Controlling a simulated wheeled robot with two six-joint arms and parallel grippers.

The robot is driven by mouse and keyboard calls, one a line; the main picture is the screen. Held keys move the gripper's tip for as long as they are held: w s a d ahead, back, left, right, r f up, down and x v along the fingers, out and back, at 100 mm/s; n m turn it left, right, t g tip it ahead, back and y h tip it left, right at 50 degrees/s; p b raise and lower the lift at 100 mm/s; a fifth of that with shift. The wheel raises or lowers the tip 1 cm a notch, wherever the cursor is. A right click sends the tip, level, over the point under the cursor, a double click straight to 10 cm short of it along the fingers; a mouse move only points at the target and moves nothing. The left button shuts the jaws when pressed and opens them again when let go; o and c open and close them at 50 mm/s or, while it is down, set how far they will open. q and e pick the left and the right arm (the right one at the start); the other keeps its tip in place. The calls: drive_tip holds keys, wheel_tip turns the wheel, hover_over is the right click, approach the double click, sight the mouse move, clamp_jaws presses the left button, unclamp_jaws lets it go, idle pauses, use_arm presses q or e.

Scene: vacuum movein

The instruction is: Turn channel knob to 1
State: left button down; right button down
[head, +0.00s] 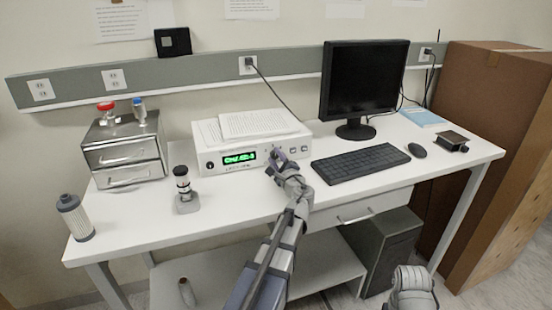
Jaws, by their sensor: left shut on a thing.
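The white vacuum controller (215,160) stands on the bench, with a lit green display (239,158) on its front. The display's small characters are too blurred to read surely. My left gripper (277,156) is at the front panel, right of the display, shut on what seems to be the channel knob. The gripper covers the knob, so its pointer and setting are hidden. Part of my right arm (412,285) shows at the bottom right; its fingertips are not visible.
Papers (258,124) lie on the controller. A keyboard (360,163), monitor (363,80) and mouse (417,150) stand to the right. A metal drawer box (125,155), a small gauge (184,185) and a grey cylinder (75,217) are on the left. The bench front (140,220) is mostly clear.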

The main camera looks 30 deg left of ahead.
use_arm(q)
drive_tip(key=n, duration=0.5)
drive_tip(key=shift+n, duration=0.4)
drive_tip(key=n, duration=0.5)
drive_tip(key=shift+f+n, duration=0.1)
drive_tip(key=shift+n, duration=0.5)
drive_tip(key=shift+s, duration=0.1)
drive_tip(key=c, duration=0.5)
unclamp_jaws()
drive_tip(key=v, duration=0.7)
drive_tip(key=shift+s+d, duration=0.25)
